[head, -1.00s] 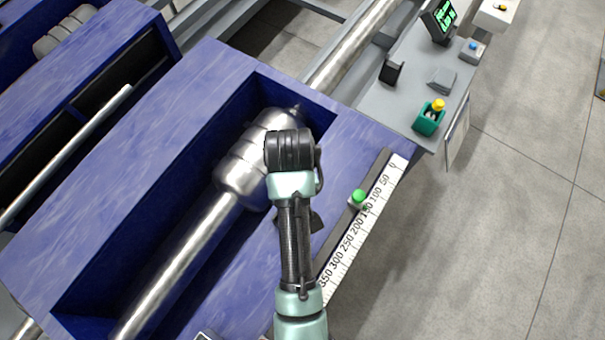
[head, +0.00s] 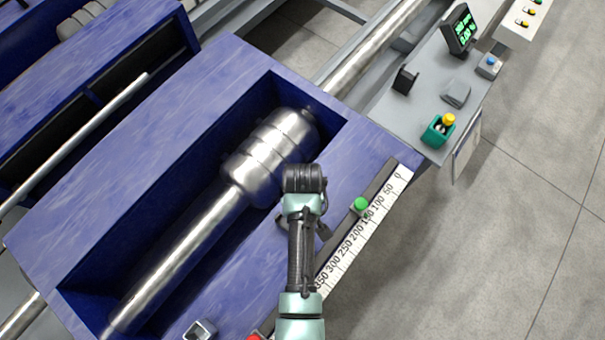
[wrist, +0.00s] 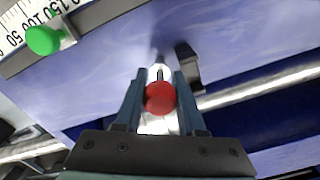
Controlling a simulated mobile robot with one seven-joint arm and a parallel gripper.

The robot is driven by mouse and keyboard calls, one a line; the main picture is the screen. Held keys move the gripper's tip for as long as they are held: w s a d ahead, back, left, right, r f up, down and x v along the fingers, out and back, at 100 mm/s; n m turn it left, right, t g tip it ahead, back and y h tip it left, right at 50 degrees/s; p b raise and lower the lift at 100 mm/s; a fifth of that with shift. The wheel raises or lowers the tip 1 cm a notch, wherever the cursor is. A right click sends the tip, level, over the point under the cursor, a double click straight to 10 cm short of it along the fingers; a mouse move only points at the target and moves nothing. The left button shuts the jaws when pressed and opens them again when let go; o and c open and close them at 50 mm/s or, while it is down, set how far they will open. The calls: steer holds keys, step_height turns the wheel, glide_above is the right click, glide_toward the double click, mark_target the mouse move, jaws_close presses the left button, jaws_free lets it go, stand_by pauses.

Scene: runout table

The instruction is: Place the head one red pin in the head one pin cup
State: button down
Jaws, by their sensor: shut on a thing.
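The red pin (wrist: 160,98) shows in the wrist view with its round red head toward the camera. My gripper (wrist: 158,80) is shut on it, one finger on each side. Pale, bright surfaces show around the pin's lower part, and I cannot tell what its tip is over or touching.
The blue table (head: 135,130) has a deep trough with a metal shaft (head: 190,245). A scale (head: 385,200) with a green knob (head: 361,204) runs along its right edge. A grey console with a screen (head: 461,30) and a teal box (head: 438,130) stands at upper right.

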steer(key=shift+f, duration=0.1)
steer(key=c, duration=0.5)
jaws_free()
